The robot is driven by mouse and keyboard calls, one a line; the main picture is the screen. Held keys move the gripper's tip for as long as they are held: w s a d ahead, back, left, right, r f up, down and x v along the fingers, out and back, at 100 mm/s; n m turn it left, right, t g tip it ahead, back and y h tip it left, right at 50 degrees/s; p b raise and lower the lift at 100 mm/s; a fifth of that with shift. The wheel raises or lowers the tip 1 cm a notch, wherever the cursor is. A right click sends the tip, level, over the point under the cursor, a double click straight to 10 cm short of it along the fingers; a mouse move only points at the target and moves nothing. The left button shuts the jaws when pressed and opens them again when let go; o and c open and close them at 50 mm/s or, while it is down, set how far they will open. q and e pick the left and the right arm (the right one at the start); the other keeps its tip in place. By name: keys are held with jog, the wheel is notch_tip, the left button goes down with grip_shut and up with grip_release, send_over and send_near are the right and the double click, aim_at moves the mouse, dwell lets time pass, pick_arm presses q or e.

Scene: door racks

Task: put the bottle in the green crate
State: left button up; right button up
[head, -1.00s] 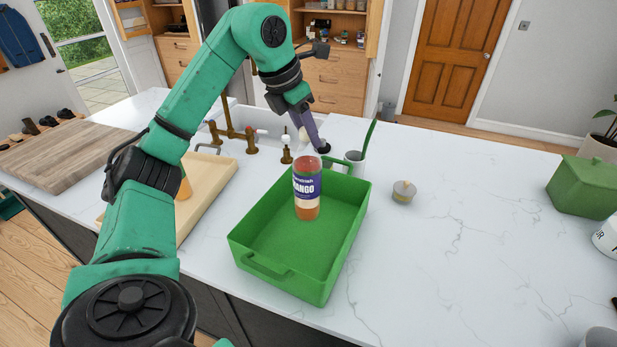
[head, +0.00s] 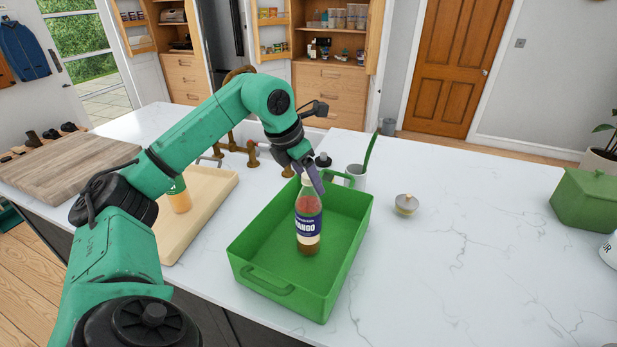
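The bottle (head: 308,226) has a dark blue label, reddish contents and a pale neck. It stands upright inside the walls of the green crate (head: 279,289), near its middle. I cannot tell whether its base touches the crate floor. My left gripper (head: 313,180) comes down from behind and is at the bottle's neck, seemingly shut on it; one purple finger shows along the neck's right side and the other is mostly hidden. My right gripper is not in view.
A beige tray (head: 212,208) with an orange-and-green bottle (head: 179,195) lies left of the crate. Behind the crate are brass taps and a grey cup (head: 355,175). A small lidded jar (head: 406,204) stands to the right, with clear countertop around it.

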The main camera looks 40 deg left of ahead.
pick_arm(q)
jog(key=shift+r, duration=0.25)
jog(key=p+v, duration=0.1)
jog(key=v, duration=1)
jog(key=shift+s+r, duration=0.3)
jog(key=shift+r, duration=0.05)
